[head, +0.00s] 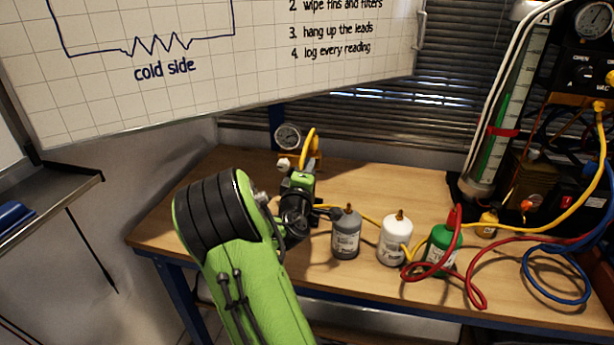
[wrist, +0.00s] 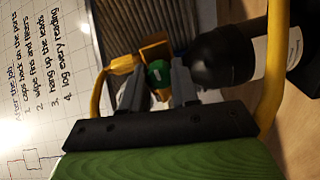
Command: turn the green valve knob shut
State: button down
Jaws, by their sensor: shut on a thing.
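The green valve knob (wrist: 158,72) shows in the wrist view, between the two dark fingers of my gripper (wrist: 157,88). The fingers are shut on it, one on each side. A yellow part (wrist: 154,50) lies right behind the knob, with a yellow hose (wrist: 118,64) at its left. In the head view my gripper (head: 299,178) is over the back left of the wooden bench, and the knob is hidden there. A round gauge (head: 288,137) stands just behind my gripper.
A grey bottle (head: 346,236), a white bottle (head: 394,242) and a green bottle (head: 443,246) stand right of my arm. Red hose (head: 480,290) and blue hose (head: 540,292) loop at the right. A whiteboard (head: 270,55) hangs above. A dark rounded object (wrist: 222,60) is close beside the fingers.

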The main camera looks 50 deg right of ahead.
jog(key=shift+f, duration=0.1)
dwell(0.5)
jog(key=c, duration=0.8)
grip_release()
jog(key=shift+c, duration=0.2)
